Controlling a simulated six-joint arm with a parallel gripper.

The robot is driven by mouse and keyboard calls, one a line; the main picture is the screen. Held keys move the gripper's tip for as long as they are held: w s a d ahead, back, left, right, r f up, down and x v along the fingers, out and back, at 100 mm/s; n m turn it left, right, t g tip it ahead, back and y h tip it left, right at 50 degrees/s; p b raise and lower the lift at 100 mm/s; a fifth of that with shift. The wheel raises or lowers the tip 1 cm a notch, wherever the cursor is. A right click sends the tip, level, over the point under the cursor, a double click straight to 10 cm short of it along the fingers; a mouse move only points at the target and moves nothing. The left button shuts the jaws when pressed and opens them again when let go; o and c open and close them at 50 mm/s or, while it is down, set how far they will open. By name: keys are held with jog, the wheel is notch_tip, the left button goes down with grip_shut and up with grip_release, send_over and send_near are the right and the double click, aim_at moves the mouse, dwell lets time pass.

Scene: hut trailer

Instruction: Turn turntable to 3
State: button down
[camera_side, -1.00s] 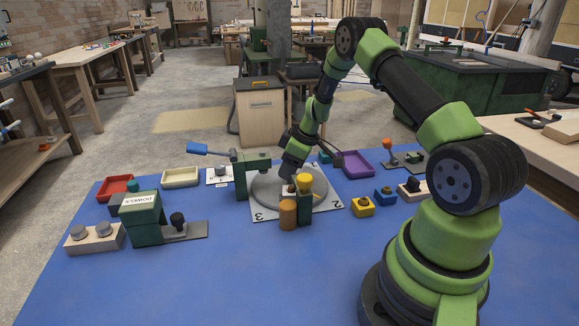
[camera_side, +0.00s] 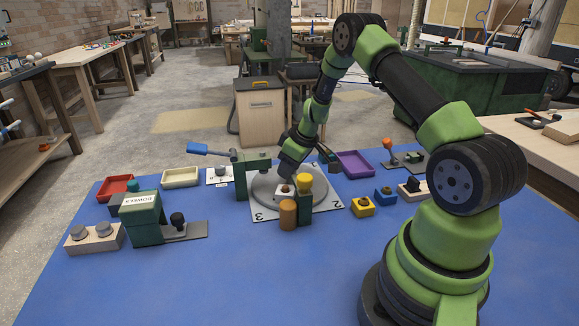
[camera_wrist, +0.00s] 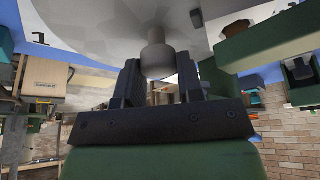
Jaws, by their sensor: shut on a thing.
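The turntable is a round grey disc (camera_side: 264,188) on a pale square board (camera_side: 268,214). The marks 3 and 2 show at the board's near corners. A pale block with a brown knob (camera_side: 285,191) shows at the disc's near side, partly hidden by a green stand with a yellow top (camera_side: 305,192). My gripper (camera_side: 286,174) reaches down over the disc; its fingertips are hard to see in the side view. In the wrist view, my gripper (camera_wrist: 158,78) is shut on a grey peg (camera_wrist: 156,52) rising from the disc (camera_wrist: 105,28).
A green clamp with a blue handle (camera_side: 252,166) stands at the disc's left. An orange-brown cylinder (camera_side: 288,214) stands in front. A yellow block (camera_side: 363,206), a blue block (camera_side: 385,195) and a purple tray (camera_side: 355,163) lie to the right. The near blue mat is clear.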

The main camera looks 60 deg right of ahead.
jog(key=shift+m+h, duration=0.7)
jog(key=shift+m, duration=1.9)
jog(key=shift+h, duration=0.3)
jog(key=c, duration=0.8)
grip_release()
jog(key=shift+o, duration=0.2)
jog(key=v, duration=1)
jog(key=shift+w+d, duration=0.1)
jog(key=shift+w, duration=0.1)
